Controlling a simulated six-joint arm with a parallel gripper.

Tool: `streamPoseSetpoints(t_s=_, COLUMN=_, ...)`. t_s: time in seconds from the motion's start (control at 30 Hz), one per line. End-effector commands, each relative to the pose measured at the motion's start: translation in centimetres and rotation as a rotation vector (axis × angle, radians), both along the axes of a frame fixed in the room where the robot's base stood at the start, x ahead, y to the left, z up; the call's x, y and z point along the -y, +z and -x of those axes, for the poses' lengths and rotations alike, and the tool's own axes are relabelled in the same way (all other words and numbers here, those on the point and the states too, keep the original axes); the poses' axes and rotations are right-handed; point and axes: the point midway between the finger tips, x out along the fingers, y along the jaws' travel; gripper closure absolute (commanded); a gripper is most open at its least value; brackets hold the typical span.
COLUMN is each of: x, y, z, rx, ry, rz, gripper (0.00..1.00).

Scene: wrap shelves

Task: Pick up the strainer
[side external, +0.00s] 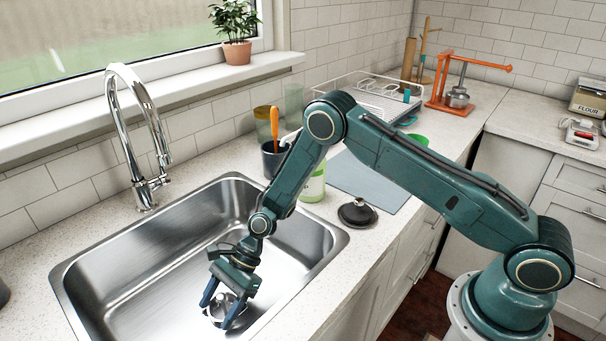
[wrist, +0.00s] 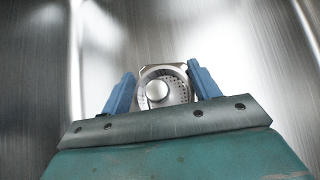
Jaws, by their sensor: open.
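The strainer (side external: 218,312) is a small round metal piece low in the steel sink (side external: 175,232), partly hidden behind my gripper's fingers. In the wrist view the strainer (wrist: 166,87) shows a perforated rim and a round knob in the middle. My gripper (side external: 222,301) points down into the sink with its blue fingers apart. In the wrist view the open fingers (wrist: 162,88) stand on the left and right of the strainer. I cannot tell whether either finger touches it.
The sink walls surround my gripper. A chrome faucet (side external: 137,130) stands behind the sink. A black plunger-like disc (side external: 357,213), a green-and-white bottle (side external: 313,184) and a dark cup (side external: 272,160) with an orange-handled tool stand on the counter to the right.

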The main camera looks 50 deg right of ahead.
Motion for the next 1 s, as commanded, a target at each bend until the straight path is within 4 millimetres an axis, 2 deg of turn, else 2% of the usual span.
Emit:
streamPoseSetpoints(t_s=0.6, x=-0.27, y=-0.29, z=0.01, rx=0.0, ry=0.0, rz=0.0, gripper=0.39)
streamPoseSetpoints(t_s=0.73, x=-0.28, y=-0.29, z=0.01, rx=0.0, ry=0.0, rz=0.0, gripper=0.64)
streamPoseSetpoints(t_s=1.0, x=-0.28, y=-0.25, z=0.0, rx=0.0, ry=0.0, rz=0.0, gripper=0.64)
